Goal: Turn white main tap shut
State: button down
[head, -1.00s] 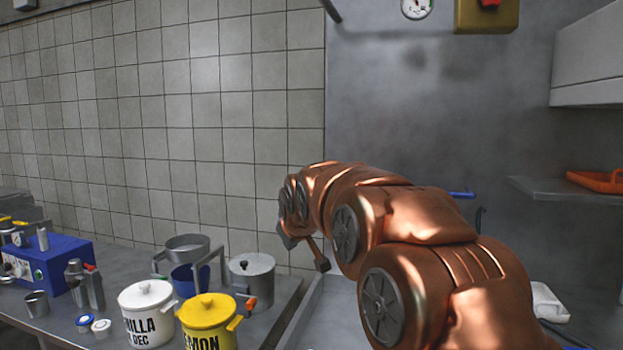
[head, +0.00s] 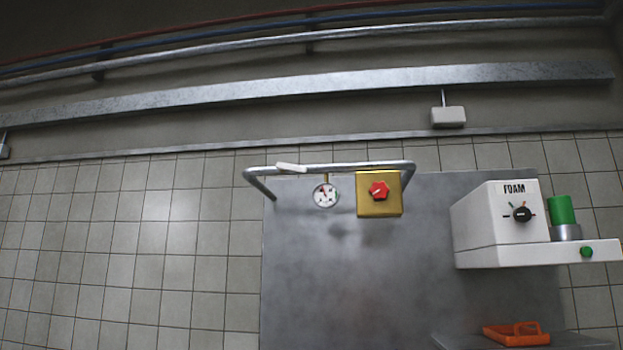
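The white main tap (head: 291,168) is a small white lever on the grey pipe (head: 345,168) high on the wall, near the pipe's left end. The lever lies nearly along the pipe, tilted slightly down to the right. A round pressure gauge (head: 326,195) hangs below the pipe, to the right of the lever. Its dial is too small to read. A brass box (head: 379,207) with a red knob (head: 379,190) sits further right under the pipe. My gripper and arm are not in view.
A white FOAM unit (head: 500,226) with a black dial (head: 522,213) and a green cylinder (head: 562,210) juts out at right. An orange tray (head: 515,335) rests on a shelf below it. Tiled wall lies left of the metal panel (head: 330,290).

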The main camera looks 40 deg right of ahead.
aim_at(282, 166)
jog(key=z, duration=0.55)
jog(key=i, duration=0.65)
jog(key=u, duration=1.35)
